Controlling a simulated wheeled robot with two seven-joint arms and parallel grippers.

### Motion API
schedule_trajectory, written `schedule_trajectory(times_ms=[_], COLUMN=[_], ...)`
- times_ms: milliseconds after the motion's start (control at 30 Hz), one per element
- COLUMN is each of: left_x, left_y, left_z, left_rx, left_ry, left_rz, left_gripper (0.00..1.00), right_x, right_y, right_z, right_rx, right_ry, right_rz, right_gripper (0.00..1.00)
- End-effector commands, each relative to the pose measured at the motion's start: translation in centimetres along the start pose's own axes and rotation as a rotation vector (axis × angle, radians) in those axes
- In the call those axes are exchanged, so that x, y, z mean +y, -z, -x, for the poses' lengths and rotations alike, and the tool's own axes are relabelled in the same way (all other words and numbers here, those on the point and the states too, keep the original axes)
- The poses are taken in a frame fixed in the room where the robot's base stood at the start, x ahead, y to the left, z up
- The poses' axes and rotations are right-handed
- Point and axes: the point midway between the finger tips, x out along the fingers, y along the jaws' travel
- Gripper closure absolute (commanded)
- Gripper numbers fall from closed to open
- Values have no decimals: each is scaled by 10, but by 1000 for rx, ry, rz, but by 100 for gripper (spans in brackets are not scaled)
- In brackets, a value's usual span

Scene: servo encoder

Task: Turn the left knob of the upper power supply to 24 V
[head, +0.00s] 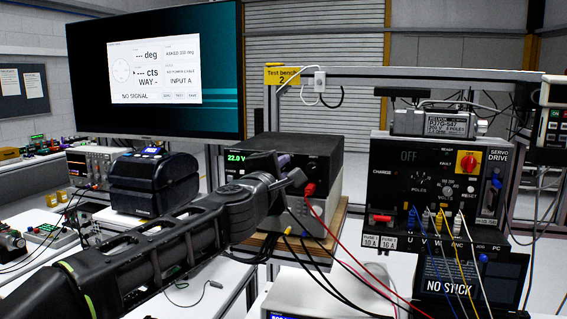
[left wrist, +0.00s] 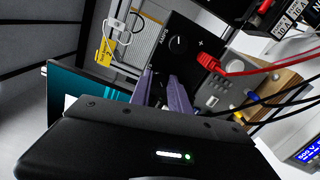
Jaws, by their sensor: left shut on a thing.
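The upper power supply (head: 318,148) is a black box on a shelf in the middle of the head view. Its green display (head: 236,157) reads 22.0 V. My left gripper (head: 288,168) is at its front panel, covering part of it. In the left wrist view, the purple fingers of my left gripper (left wrist: 160,76) reach the panel and are shut on the left knob, which they hide. The right knob (left wrist: 178,43), round and dark with a pale mark, is apart from the fingers. My right gripper is not in view.
Red plugs (head: 309,189) and leads leave the supply's front close to my left gripper. A grey unit (head: 318,224) sits below it. A servo drive panel (head: 400,185) stands to the right, a black printer (head: 150,182) to the left, and a monitor (head: 90,60) behind.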

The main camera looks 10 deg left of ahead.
Motion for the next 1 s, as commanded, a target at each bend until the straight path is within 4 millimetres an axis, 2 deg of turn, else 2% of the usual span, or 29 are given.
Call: schedule_trajectory(times_ms=[400,933,967,1000], left_x=[0,-2,-2,-2], left_y=[0,0,0,0], left_z=[0,0,0,0], left_rx=[1,-1,0,0], left_ry=[2,2,2,2], left_rz=[-249,-285,-285,-285], left_gripper=[100,100,76,73], right_x=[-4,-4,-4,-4], right_y=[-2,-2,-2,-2], right_z=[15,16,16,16], right_rx=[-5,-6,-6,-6], right_ry=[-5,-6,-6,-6], right_rz=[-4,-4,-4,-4], right_gripper=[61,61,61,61])
